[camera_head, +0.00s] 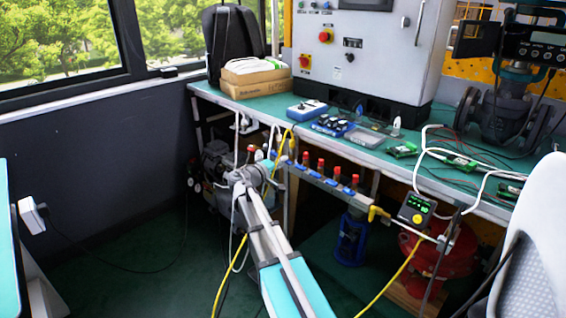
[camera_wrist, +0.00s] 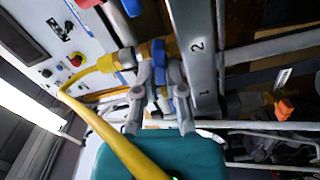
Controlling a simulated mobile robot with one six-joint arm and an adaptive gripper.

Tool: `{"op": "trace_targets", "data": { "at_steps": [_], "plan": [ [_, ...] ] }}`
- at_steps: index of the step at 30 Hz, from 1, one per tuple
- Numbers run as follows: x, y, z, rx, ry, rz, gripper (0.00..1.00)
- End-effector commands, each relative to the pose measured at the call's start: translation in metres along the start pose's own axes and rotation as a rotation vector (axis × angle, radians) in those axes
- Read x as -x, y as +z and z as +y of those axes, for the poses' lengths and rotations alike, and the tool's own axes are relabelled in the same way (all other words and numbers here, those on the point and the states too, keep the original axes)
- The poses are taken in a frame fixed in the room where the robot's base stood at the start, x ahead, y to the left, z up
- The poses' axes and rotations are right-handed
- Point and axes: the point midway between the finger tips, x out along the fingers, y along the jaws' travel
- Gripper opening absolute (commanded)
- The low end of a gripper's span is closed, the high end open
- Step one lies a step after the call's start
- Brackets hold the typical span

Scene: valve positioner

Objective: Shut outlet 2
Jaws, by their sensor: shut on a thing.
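The outlet manifold is a grey bar (camera_head: 330,190) under the bench, with red-topped outlets and blue handles along it. In the wrist view its face (camera_wrist: 200,62) carries the printed numbers 2 and 1. A blue handle (camera_wrist: 158,52) stands beside the number 2, at an outlet with a yellow hose (camera_wrist: 105,128) leading off it. My gripper (camera_wrist: 160,78) is shut on this blue handle, one finger on each side. In the head view my gripper (camera_head: 272,168) is at the manifold's left end, small and partly hidden. I cannot tell the handle's angle clearly.
The yellow hose passes close to my gripper. The green bench top (camera_head: 380,158) lies above the manifold, with a control cabinet (camera_head: 360,60) on it. A gauge box (camera_head: 416,208) hangs at the right. A white chair (camera_head: 535,250) stands at the right front.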

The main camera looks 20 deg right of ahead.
Motion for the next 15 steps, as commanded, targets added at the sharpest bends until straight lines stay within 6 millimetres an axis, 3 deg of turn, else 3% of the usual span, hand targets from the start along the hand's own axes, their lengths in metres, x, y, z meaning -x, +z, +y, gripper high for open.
{"op": "trace_targets", "data": {
  "at_steps": [15],
  "plan": [
    [0.0003,-0.0009,-0.0019,0.273,-0.001,0.002,0.00]
  ]
}}
